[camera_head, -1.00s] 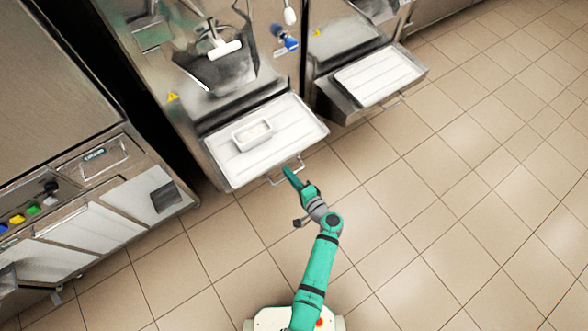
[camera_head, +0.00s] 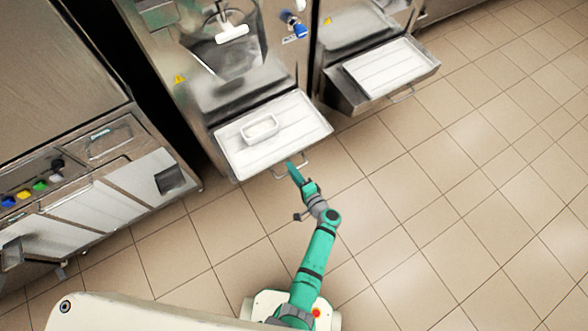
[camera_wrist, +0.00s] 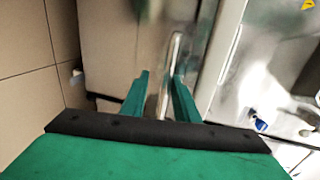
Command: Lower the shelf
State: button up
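The shelf (camera_head: 292,122) juts out from the front of the middle freezer, and a small white container (camera_head: 260,127) rests on it. A metal handle (camera_head: 306,164) sticks out from its front edge. My gripper (camera_head: 292,168) is at this handle, by the shelf's front edge. In the wrist view, my gripper (camera_wrist: 162,98) has its two green fingers apart, and the metal handle bar (camera_wrist: 174,60) runs between them. I see gaps beside the bar, so the fingers do not look closed on it. The shelf's edge (camera_wrist: 222,50) shows right of the handle.
A second freezer with a similar shelf (camera_head: 392,70) stands to the right. A steel machine with coloured buttons (camera_head: 40,186) stands to the left. The tiled floor (camera_head: 450,190) is clear on the right.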

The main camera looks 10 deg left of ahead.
jog(key=shift+r, duration=0.15)
jog(key=shift+d, duration=0.1)
jog(key=v, duration=1)
jog(key=shift+s, duration=0.25)
jog(key=shift+d+r, duration=0.1)
jog(key=shift+d, duration=0.05)
